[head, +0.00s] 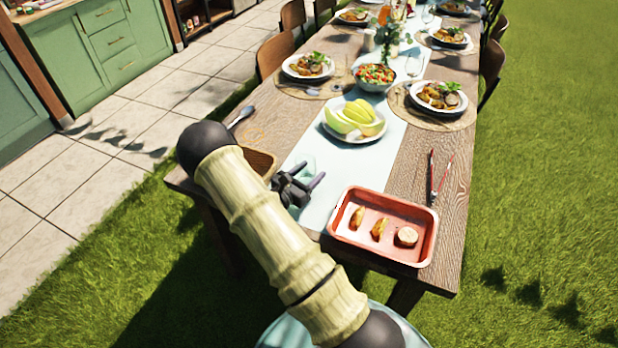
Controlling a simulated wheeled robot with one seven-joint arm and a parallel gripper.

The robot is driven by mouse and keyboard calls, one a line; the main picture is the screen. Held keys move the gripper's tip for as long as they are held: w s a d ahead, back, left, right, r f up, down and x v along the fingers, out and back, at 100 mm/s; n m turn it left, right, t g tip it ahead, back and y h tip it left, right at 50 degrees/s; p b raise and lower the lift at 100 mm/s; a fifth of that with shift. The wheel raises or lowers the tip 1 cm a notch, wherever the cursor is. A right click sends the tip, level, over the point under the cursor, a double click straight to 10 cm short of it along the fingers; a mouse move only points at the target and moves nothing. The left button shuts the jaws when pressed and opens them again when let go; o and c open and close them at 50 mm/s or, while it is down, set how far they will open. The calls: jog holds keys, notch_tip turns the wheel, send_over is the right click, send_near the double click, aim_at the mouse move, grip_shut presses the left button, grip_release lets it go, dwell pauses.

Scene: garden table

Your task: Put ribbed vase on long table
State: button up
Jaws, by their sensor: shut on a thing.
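My gripper (305,184) is over the near end of the long wooden table (452,200), beside the pale blue runner. It is shut on a pale, see-through glass thing (305,164), which appears to be the ribbed vase. My gripper and arm hide most of it, and its ribs are too small to make out. I cannot tell whether its base touches the table.
A red tray (431,243) with food pieces lies right of my gripper, with red-handled tongs (438,175) beyond it. A plate of melon slices (355,120) stands farther back. A brown wooden container (262,162) is left of my gripper, partly hidden. Plates and chairs line the far table.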

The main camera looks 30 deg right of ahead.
jog(key=shift+w+f, duration=0.1)
jog(key=shift+f, duration=0.7)
jog(key=shift+d+f, duration=0.15)
jog(key=shift+f, duration=0.1)
jog(key=shift+s, duration=0.2)
jog(key=shift+w+f, duration=0.1)
jog(key=o, duration=1.1)
